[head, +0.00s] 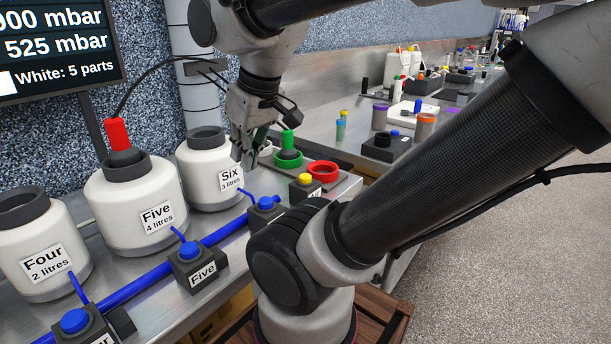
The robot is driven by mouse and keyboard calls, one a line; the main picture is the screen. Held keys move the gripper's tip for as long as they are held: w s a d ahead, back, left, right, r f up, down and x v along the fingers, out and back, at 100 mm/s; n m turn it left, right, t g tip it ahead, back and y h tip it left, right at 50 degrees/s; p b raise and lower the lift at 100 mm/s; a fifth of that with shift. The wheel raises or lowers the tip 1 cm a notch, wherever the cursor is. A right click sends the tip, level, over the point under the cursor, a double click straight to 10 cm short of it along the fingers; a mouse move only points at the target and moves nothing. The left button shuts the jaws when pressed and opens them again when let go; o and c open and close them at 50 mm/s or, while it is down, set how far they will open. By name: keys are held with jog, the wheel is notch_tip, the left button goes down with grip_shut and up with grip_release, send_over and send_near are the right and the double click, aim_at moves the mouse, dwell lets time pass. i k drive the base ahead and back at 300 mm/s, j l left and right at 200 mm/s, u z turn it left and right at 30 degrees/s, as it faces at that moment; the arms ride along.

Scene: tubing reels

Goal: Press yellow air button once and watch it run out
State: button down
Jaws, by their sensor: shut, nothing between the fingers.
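The yellow button (305,179) sits on top of a small dark box whose label is mostly hidden behind my arm. My gripper (243,158) is shut and empty, pointing down beside the white bottle labelled Six (212,175). It is to the left of the yellow button and higher in the picture, clearly apart from it.
White bottles Five (135,205) and Four (35,245) stand left. Blue buttons (190,250) sit along a blue tube (140,285). A green peg (288,145) and a red ring (322,169) lie near the yellow button. My arm covers the bench's right front.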

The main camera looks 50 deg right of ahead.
aim_at(304, 178)
jog(key=k+l, duration=0.2)
jog(key=k, duration=0.3)
jog(key=k+l, duration=0.2)
jog(key=k, duration=0.3)
jog(key=j+z, duration=0.05)
